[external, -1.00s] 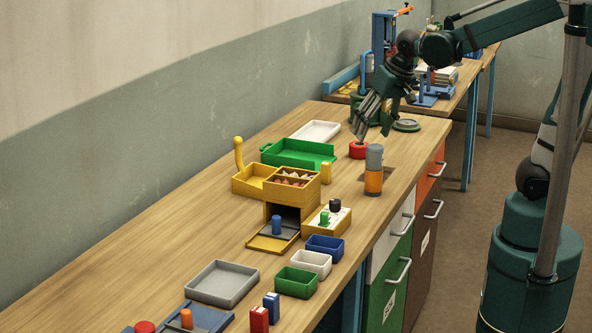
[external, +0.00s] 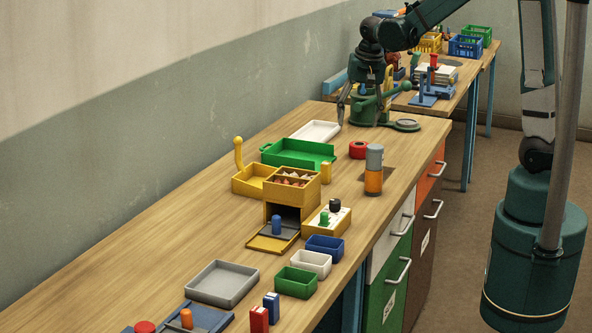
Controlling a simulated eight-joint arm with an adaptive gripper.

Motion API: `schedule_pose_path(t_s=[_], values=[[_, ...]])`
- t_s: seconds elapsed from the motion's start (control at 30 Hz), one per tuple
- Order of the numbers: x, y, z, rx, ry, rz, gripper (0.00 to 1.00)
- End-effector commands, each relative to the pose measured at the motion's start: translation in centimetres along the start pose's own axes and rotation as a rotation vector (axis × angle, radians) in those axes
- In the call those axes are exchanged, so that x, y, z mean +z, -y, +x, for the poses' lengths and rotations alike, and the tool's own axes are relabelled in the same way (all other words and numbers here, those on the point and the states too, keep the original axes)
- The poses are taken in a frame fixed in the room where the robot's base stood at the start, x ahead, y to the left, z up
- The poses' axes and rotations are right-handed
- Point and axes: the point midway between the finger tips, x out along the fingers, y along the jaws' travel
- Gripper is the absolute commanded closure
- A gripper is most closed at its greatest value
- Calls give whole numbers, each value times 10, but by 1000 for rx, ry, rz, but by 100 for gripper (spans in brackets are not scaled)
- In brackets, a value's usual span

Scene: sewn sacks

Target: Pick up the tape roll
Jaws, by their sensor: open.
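The tape roll (external: 358,150) appears to be the small red ring with a dark centre. It lies on the wooden bench, behind the grey and orange cylinders. My gripper (external: 364,108) is open and points down near the bench's far end, behind the roll and apart from it. Its left finger shows clearly; the other finger is hard to separate from the green device. Nothing shows between the fingers.
A green device with a round base (external: 405,125) stands close to my gripper. A white tray (external: 316,131) and a green tray (external: 297,153) lie left of the roll. Stacked grey and orange cylinders (external: 374,168) stand just in front of it.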

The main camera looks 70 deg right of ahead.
Motion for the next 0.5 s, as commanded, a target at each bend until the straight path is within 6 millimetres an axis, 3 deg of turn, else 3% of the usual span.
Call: schedule_pose_path(t_s=[0.5], values=[[-74, -12, 39, 90, 62, 276, 41]])
